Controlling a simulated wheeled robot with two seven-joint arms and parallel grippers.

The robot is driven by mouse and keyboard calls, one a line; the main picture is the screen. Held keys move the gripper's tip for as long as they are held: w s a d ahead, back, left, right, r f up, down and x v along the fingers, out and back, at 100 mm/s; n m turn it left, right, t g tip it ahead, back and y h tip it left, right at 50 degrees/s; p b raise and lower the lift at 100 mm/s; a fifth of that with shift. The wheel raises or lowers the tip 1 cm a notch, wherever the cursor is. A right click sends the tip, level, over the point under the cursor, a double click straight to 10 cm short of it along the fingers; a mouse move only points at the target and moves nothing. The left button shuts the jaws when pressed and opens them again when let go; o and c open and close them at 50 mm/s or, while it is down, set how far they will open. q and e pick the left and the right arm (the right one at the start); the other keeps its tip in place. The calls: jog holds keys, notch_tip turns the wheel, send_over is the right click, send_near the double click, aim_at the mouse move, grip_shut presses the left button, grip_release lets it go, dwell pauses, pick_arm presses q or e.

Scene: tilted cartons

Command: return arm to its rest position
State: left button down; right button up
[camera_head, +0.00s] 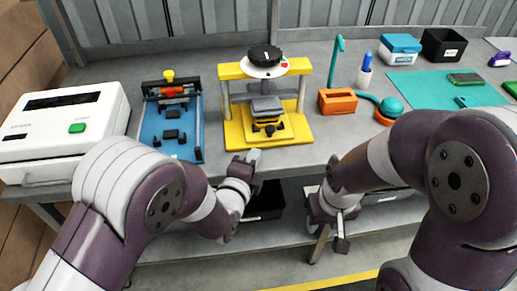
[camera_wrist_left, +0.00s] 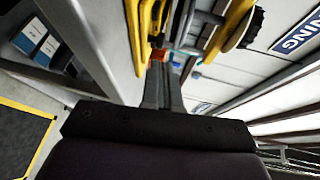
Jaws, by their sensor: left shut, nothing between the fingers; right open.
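My left arm comes in from the left in the head view. Its gripper (camera_head: 253,157) is at the front edge of the workbench (camera_head: 310,165), just in front of the yellow press-like stand (camera_head: 290,132). In the left wrist view the fingers of this gripper (camera_wrist_left: 162,75) are together with nothing between them. My right arm comes in from the right. Its gripper (camera_head: 340,240) hangs low in front of the bench edge, pointing down, open, and holds nothing that I can see.
A white device (camera_head: 100,118) with a green button and a blue fixture (camera_head: 190,142) stand at the left. An orange block (camera_head: 338,101), a teal mat (camera_head: 420,88) and bins (camera_head: 443,45) are at the right. A dark bin (camera_head: 268,200) sits below the bench.

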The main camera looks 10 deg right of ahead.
pick_arm(q)
jog(key=s+a+f+n+g+y+p, duration=0.1)
jog(key=s+a+f+n+g+y, duration=0.1)
jog(key=s+a+f+n+g, duration=0.25)
jog(key=s+a+f+n+g+y+p, duration=0.1)
jog(key=s+a+f+n+g+y, duration=0.1)
jog(key=s+a+n+g, duration=0.4)
jog(key=s+a+r+n+g+y+p, duration=0.2)
jog(key=s+a+r+n+p, duration=0.3)
jog(key=a+r+n, duration=0.5)
jog(key=s+a+n, duration=0.1)
jog(key=a+n, duration=0.1)
jog(key=shift+s+a+g+y, duration=0.2)
jog(key=shift+a+g+y, duration=0.1)
jog(key=shift+g+y, duration=0.1)
